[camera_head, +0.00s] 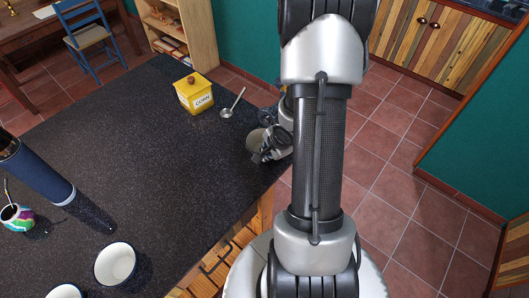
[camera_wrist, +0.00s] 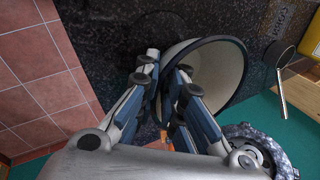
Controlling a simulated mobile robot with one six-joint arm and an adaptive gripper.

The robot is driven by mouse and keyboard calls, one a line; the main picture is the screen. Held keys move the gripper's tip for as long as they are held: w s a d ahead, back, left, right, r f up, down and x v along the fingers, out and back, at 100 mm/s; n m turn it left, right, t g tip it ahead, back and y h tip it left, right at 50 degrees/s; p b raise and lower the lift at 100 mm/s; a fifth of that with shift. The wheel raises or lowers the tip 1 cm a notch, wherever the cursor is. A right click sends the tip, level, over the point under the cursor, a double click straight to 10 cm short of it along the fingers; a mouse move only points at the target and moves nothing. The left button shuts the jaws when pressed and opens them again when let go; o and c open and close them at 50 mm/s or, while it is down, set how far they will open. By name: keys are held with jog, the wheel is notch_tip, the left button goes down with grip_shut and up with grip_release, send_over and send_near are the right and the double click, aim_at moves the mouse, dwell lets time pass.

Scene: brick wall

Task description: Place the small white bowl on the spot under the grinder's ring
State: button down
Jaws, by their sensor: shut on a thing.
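My gripper (camera_wrist: 165,72) is shut on the rim of a white bowl (camera_wrist: 215,72) with a dark edge. One finger is inside the bowl and the other outside, and the bowl is tilted in the wrist view. In the head view my gripper (camera_head: 270,146) is at the right edge of the dark counter, with the held bowl (camera_head: 254,141) just left of it, partly covered by the fingers. I cannot tell how far the bowl is above the counter.
A yellow corn canister (camera_head: 194,93) and a metal scoop (camera_head: 232,104) stand beyond the gripper on the counter (camera_head: 150,140). A blue flask (camera_head: 35,172), a colourful cup (camera_head: 16,217) and two white bowls, one (camera_head: 116,264) fully visible, are at left. The counter's middle is clear.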

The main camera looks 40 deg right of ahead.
jog(key=shift+w+d, duration=0.1)
jog(key=shift+w, duration=0.15)
jog(key=c, duration=2.2)
grip_release()
jog(key=shift+w+f, duration=0.1)
jog(key=shift+f, duration=0.05)
jog(key=shift+o, duration=1.4)
jog(key=shift+s, duration=0.2)
jog(key=shift+o, duration=1.1)
jog(key=shift+w, duration=0.1)
jog(key=p+v, duration=0.9)
jog(key=v, duration=0.3)
